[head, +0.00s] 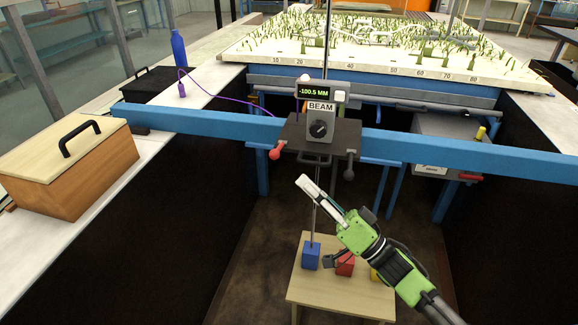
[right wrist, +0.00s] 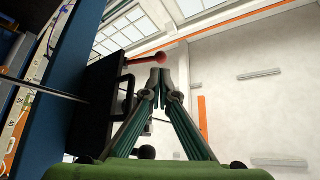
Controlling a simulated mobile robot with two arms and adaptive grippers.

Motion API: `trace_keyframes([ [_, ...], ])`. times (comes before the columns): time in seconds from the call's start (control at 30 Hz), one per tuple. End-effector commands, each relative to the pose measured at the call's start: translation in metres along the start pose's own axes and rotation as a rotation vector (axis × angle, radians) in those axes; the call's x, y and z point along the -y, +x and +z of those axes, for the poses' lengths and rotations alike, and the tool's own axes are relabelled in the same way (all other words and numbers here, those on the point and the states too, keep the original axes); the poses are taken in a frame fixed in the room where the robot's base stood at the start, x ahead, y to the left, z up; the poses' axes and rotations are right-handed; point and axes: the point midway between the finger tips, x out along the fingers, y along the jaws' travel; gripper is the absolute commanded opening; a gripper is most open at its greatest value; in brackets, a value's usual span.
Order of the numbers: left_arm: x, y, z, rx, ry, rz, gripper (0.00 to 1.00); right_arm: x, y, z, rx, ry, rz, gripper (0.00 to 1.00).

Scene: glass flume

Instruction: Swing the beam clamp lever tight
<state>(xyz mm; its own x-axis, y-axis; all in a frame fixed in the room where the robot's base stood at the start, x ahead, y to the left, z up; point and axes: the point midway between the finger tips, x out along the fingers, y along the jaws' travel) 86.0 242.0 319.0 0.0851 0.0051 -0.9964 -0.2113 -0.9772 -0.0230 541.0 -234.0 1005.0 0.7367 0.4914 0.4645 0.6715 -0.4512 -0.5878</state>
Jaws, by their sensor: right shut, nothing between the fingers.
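The beam clamp lever (head: 276,153) has a red knob and sticks out at the lower left of the dark clamp carriage (head: 290,130) on the blue beam. In the right wrist view the red lever (right wrist: 146,59) reaches from the dark carriage to just beyond my fingertips; I cannot tell if they touch. My right gripper (head: 304,181) is shut and empty, below and to the right of the red knob in the head view. Its closed fingertips also show in the right wrist view (right wrist: 160,76). My left gripper is not in view.
The blue beam (head: 430,151) spans the flume. The carriage carries a box with a dial (head: 320,129) and a display reading -100.5 MM. A thin rod hangs down from it. Below stands a small table (head: 330,297) with coloured blocks. A wooden box (head: 65,165) sits at left.

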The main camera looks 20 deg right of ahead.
Motion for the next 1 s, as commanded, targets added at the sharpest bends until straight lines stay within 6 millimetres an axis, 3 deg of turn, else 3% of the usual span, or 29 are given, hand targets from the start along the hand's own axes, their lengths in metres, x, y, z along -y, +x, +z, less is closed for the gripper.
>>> trace_keyframes([
  [0.1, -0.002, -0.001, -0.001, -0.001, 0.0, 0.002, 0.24, 0.001, 0.025, -0.001, -0.003, -0.002, -0.003, 0.0],
  [0.33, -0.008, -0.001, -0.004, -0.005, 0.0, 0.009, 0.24, 0.0, 0.052, 0.0, -0.001, 0.0, 0.0, 0.0],
  [1.0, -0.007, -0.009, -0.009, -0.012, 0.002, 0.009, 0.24, -0.001, 0.064, -0.003, 0.001, 0.018, 0.015, 0.0],
])
